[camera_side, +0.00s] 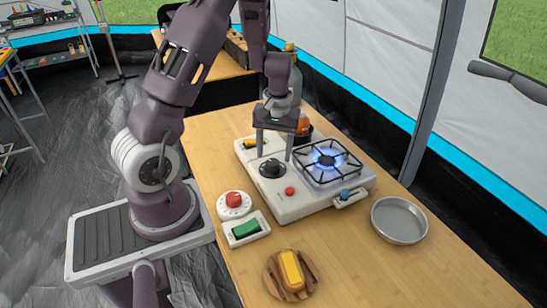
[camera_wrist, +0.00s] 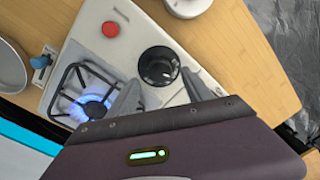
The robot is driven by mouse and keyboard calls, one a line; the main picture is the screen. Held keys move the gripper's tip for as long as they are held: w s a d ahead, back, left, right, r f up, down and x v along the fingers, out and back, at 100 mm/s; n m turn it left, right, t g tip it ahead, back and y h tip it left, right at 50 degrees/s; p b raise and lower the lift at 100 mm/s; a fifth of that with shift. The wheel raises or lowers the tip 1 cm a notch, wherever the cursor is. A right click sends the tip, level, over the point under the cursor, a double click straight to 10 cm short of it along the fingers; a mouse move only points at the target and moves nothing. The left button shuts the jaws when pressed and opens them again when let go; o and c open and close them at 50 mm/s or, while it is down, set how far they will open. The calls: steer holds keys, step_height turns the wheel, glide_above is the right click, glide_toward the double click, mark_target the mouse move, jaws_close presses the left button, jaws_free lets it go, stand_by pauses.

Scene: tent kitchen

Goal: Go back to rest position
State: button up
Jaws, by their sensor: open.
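My gripper (camera_side: 274,150) is open and points down over the white stove (camera_side: 312,205). Its two fingers stand on either side of the stove's black knob (camera_side: 271,168), close above it. I cannot tell whether they touch it. In the wrist view, the gripper (camera_wrist: 164,92) shows its fingers apart with the black knob (camera_wrist: 159,66) visible between and just beyond them, and nothing held. The burner (camera_side: 327,160) to the right is lit with a blue flame, which also shows in the wrist view (camera_wrist: 92,106).
A red button (camera_side: 234,199), a green switch (camera_side: 246,229) and a yellow block on a wooden holder (camera_side: 291,271) are at the front of the table. A metal pan (camera_side: 399,220) lies at right. A bottle (camera_side: 290,62) and an orange item (camera_side: 303,126) stand behind my gripper.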

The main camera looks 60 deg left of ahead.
step_height(320, 180, up, 4)
steer(key=shift+w+d+r, duration=0.1)
steer(key=shift+r, duration=0.05)
steer(key=s+d+r+m+t+h, duration=0.1)
steer(key=d+r+m+t, duration=0.1)
steer(key=d+r, duration=0.45)
steer(key=s+d+r+m+t, duration=0.1)
steer(key=s+d+r+m, duration=0.15)
steer(key=d+r, duration=0.35)
steer(key=s+d+r+m+t, duration=0.1)
steer(key=s+d+r+m, duration=0.2)
steer(key=s, duration=0.3)
steer(key=s+d+r+m+t, duration=0.2)
steer(key=s+d+r+m, duration=0.1)
steer(key=s, duration=0.3)
steer(key=shift+d+r+y, duration=0.2)
steer(key=shift+d+y, duration=0.05)
steer(key=shift+y, duration=0.05)
